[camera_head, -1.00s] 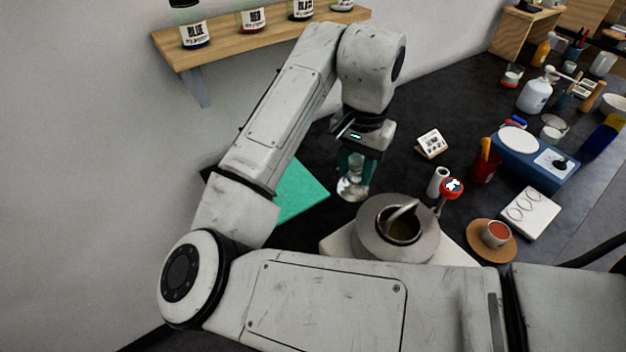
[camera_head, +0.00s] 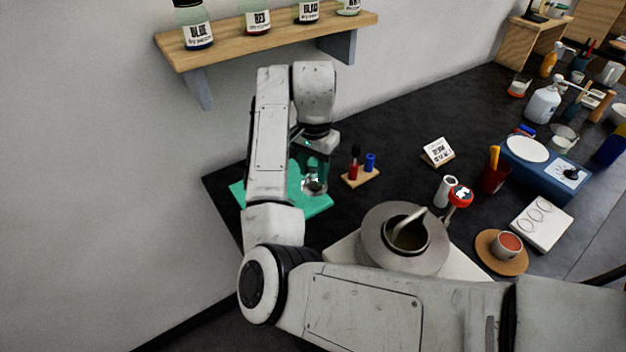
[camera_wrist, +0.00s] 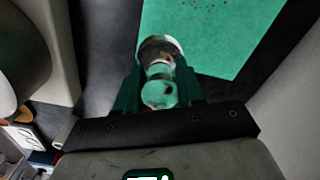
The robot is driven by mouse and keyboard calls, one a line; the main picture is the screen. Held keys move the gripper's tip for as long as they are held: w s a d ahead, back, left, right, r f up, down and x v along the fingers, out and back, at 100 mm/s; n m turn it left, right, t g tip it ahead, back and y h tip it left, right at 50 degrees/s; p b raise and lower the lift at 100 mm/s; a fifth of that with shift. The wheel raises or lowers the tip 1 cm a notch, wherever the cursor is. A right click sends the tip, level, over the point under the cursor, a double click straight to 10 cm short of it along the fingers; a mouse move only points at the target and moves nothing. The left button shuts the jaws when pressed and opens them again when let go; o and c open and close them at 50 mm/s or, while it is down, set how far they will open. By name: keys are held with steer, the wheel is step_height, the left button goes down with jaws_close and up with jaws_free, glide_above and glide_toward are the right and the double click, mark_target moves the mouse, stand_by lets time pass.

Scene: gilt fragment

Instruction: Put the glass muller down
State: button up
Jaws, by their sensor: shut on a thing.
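The glass muller (camera_head: 313,187) is a clear glass piece with a wide round foot and a narrower knob. My gripper (camera_head: 314,172) is shut on it, with green fingers on either side. In the wrist view the muller (camera_wrist: 159,50) stands between the fingers of my gripper (camera_wrist: 158,88), its wide foot pointing away from the palm. In the head view it appears at the right part of a green mat (camera_head: 315,204). The mat also shows in the wrist view (camera_wrist: 225,35). I cannot tell whether the foot touches the mat.
A small wooden stand (camera_head: 361,178) with a red and a blue piece is right of the mat. A wooden shelf (camera_head: 270,40) with jars hangs on the wall above.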

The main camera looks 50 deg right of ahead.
mark_target(313, 179)
steer(key=shift+w+f+p, duration=0.2)
steer(key=shift+f+p, duration=0.15)
steer(key=shift+f, duration=1.45)
steer(key=shift+f, duration=0.2)
steer(key=o, duration=1)
step_height(313, 179, up, 12)
steer(key=shift+r+p, duration=0.2)
steer(key=shift+p, duration=0.35)
